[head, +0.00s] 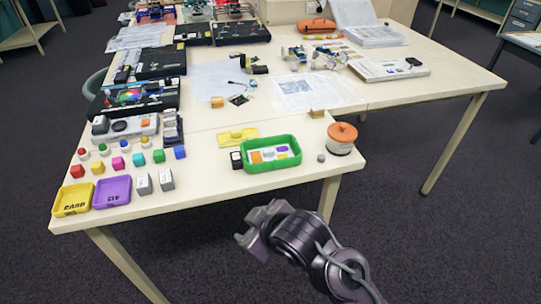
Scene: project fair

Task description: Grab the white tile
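A green tray (247,163) stands near the front edge of the table (215,190). Small tiles lie in it: an orange tile (256,157), purple ones, and pale, whitish pieces (282,149). At this size I cannot tell clearly which pale piece is a separate white tile and which is tray floor. My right gripper (252,229) is in front of the table edge, below the tray in the picture and apart from it. Its fingers are too small and angled to show whether they are open. My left gripper is not in view.
An orange-lidded jar (341,139) stands right of the tray, with a small grey piece (321,158) between. A black-and-white cube (236,160) is at its left. Yellow (71,200) and purple trays (112,192), grey blocks and coloured cubes stand further left. Electronics crowd the back.

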